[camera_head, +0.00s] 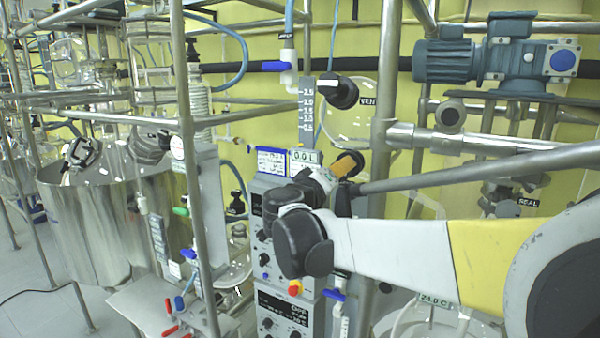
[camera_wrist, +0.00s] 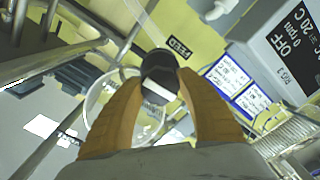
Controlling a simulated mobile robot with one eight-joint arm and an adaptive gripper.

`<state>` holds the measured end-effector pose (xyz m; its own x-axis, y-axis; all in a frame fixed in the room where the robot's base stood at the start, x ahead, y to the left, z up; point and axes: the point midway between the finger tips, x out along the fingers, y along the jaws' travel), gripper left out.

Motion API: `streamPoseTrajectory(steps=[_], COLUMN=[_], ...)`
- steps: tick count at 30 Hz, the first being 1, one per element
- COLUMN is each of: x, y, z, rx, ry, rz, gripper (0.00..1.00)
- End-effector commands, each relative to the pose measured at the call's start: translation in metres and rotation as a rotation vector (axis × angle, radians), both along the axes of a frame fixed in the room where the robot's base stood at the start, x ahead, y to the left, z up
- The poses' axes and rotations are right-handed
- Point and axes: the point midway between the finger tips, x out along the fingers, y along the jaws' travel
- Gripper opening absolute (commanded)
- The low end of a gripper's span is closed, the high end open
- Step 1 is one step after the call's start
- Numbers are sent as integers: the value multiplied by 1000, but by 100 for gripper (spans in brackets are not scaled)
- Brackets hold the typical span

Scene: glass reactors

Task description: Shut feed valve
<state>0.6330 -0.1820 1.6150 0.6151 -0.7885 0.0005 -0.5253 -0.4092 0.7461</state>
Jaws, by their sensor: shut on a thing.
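The feed valve's knob (camera_wrist: 160,66) is black with a white stripe on its face, and shows in the wrist view beside a dark FEED label (camera_wrist: 180,47). My gripper (camera_wrist: 158,84) has one orange finger on each side of the knob and is shut on it. There the knob is mostly hidden by the fingers and wrist.
A black VENT knob (camera_head: 343,92) is above my gripper. A blue-handled valve (camera_head: 277,66) is at upper left of it. Upright steel poles (camera_head: 190,150) and a slanting bar (camera_head: 470,164) stand close to my arm. A steel vessel (camera_head: 95,220) is at left.

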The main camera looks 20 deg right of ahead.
Motion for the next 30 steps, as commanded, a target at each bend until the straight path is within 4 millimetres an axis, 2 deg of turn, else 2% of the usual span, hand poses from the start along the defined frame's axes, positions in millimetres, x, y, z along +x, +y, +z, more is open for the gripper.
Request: streamPoseTrajectory(steps=[12, 13, 15, 25, 30], x=[0, 0, 0, -1, -16], y=[0, 0, 0, 2, 22], z=[0, 0, 0, 0, 0], rx=[2, 2, 3, 2, 2], ry=[-4, -4, -4, -3, -3], rz=[-1, -1, 0, 0, 4], gripper=[12, 51, 66, 66, 66])
